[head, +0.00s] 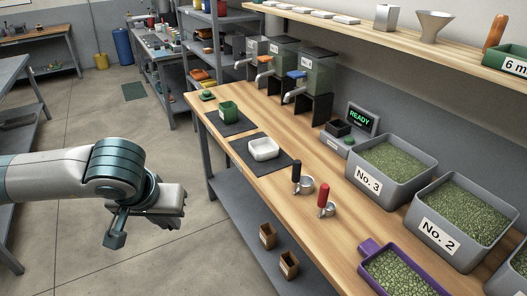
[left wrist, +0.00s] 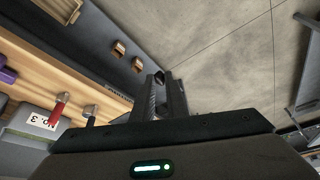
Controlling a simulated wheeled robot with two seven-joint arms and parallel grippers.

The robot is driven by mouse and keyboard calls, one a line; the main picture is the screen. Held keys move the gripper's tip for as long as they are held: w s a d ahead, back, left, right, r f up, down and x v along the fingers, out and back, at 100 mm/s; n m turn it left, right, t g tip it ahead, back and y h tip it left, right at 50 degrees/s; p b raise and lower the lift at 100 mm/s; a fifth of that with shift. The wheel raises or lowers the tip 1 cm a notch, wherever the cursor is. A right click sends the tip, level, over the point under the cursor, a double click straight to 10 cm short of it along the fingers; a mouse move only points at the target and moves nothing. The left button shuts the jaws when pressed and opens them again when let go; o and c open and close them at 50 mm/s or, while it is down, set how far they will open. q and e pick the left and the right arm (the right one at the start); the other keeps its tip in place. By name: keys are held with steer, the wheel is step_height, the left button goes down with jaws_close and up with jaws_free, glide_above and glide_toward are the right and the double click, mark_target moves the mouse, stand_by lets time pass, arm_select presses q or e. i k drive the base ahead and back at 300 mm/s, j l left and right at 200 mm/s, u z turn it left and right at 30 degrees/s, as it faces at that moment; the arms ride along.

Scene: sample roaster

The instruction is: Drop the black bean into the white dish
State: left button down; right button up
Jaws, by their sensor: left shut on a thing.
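My left gripper (head: 150,222) hangs over the open floor in the head view, left of the bench and well apart from the white dish. In the left wrist view the left gripper (left wrist: 164,88) has its fingers close together on a small dark thing, the black bean (left wrist: 158,77), at the tips. The bean cannot be made out in the head view. The white dish (head: 263,149) sits on a dark mat on the wooden bench and looks empty. My right gripper is not in view.
The wooden bench (head: 290,195) carries a green container (head: 228,112), two handled scoops (head: 326,200), grey bins of green beans (head: 398,160) and a purple tray (head: 395,275). Brown boxes (head: 289,265) stand on the lower shelf. The floor between my arm and the bench is clear.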

mark_target(259, 153)
steer(key=i+j+z, duration=0.3)
steer(key=i+z, duration=0.2)
steer(key=i+j+z, duration=0.5)
steer(key=i, duration=0.1)
